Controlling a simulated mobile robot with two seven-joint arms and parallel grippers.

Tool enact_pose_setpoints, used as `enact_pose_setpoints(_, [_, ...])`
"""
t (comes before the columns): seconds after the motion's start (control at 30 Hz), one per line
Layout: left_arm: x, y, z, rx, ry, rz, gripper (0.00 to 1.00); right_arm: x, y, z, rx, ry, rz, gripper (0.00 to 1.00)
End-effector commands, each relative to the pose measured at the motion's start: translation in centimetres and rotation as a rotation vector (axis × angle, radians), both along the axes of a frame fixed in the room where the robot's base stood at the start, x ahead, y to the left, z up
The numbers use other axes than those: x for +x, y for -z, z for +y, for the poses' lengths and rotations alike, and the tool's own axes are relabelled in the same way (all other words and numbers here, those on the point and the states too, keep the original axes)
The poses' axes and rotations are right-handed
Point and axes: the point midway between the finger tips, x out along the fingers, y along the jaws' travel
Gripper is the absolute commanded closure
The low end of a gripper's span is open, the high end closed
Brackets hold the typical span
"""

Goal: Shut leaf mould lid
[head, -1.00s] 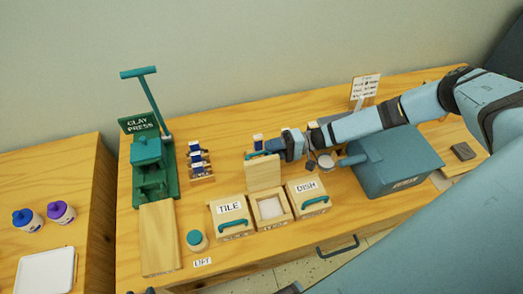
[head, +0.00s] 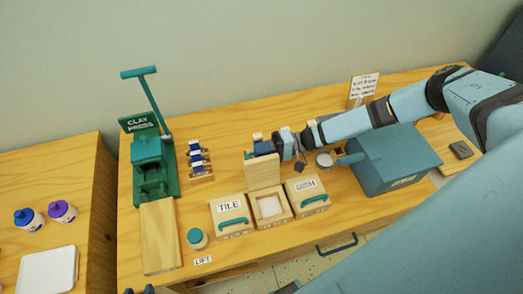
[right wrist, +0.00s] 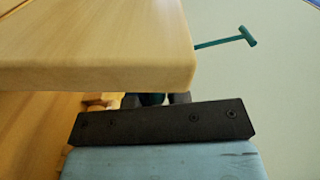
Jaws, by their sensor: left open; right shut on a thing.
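The leaf mould (head: 284,215) is the middle wooden box, between the TILE box and the DISH box. Its pale inside shows from above. Its wooden lid (head: 263,173) stands raised, upright at the back edge. My right gripper (head: 264,148) is behind the lid's top, shut on the lid's teal handle. In the right wrist view the lid (right wrist: 100,45) fills the upper left, and the handle (right wrist: 152,99) shows partly between the dark fingers. The box's front label is too small to read.
The TILE box (head: 230,208) and DISH box (head: 307,188) stand close on either side, lids shut. A green clay press (head: 150,165) stands left, a blue-grey case (head: 390,165) right. A teal-topped jar (head: 197,238) is at the front. A drawer handle (head: 337,245) juts from the table front.

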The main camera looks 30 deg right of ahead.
Motion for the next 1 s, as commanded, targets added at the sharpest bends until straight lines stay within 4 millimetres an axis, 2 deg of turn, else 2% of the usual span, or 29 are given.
enact_pose_setpoints(0.23, [0.0, -1.1, 0.0, 0.000, 0.000, -0.003, 0.57, -1.1, -0.6, 0.2, -0.024, 0.000, -0.086, 1.00])
enact_pose_setpoints(0.5, [0.0, -2.3, 0.4, 0.004, -0.007, -0.006, 0.57, -3.1, -1.6, 0.7, -0.071, -0.002, -0.275, 1.00])
enact_pose_setpoints(1.0, [-0.2, -3.0, 0.6, 0.009, -0.013, -0.001, 0.57, -6.0, -2.4, 1.4, -0.139, -0.003, -0.554, 1.00])
